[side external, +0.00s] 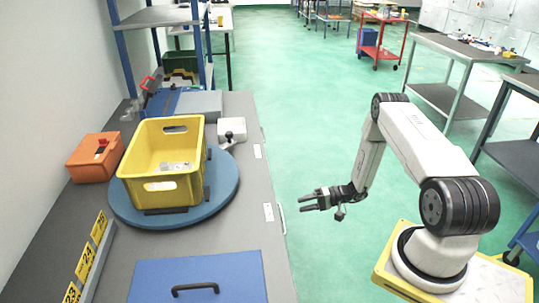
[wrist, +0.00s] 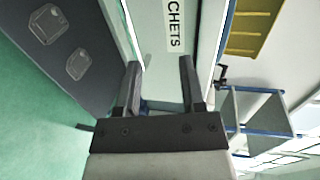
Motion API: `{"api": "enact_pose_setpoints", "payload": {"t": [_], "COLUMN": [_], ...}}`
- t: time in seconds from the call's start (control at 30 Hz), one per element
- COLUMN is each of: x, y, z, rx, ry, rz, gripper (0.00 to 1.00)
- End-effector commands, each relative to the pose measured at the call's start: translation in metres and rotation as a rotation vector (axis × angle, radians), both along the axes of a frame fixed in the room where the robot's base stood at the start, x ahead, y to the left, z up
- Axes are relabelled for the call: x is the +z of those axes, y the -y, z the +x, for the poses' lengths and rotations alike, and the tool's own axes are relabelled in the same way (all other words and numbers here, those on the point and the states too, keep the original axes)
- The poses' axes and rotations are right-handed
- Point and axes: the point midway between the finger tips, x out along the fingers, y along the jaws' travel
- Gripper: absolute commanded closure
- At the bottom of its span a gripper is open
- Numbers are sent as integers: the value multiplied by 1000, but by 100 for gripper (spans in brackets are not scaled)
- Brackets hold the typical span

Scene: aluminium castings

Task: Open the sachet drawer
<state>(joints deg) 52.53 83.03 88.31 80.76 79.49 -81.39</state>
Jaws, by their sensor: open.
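In the wrist view, the sachet drawer's pale front (wrist: 150,35) lies straight ahead, with a white label (wrist: 173,25) whose visible letters read "CHETS", turned sideways. The rest of the label is cut off at the top edge. In the side view, a pale handle (side external: 282,218) stands out from the bench's right edge; I cannot tell for certain that it belongs to this drawer. My gripper (side external: 302,202) is open and empty, pointing left toward the bench and apart from it. Its two dark fingers (wrist: 160,62) also show in the wrist view, with nothing between them.
The grey bench (side external: 240,225) carries a yellow crate (side external: 155,195) on a blue round turntable (side external: 222,200), an orange box (side external: 90,165) and a blue lid with a black handle (side external: 235,275). The green floor (side external: 290,90) between bench and arm is clear.

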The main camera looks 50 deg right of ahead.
Motion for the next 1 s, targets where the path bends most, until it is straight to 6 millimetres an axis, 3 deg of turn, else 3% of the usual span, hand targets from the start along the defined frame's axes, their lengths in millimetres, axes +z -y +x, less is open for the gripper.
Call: {"api": "enact_pose_setpoints", "payload": {"t": [1.0], "x": [125], "y": [0], "z": [0], "rx": [-1], "ry": [2], "rz": [-2], "gripper": [49]}}
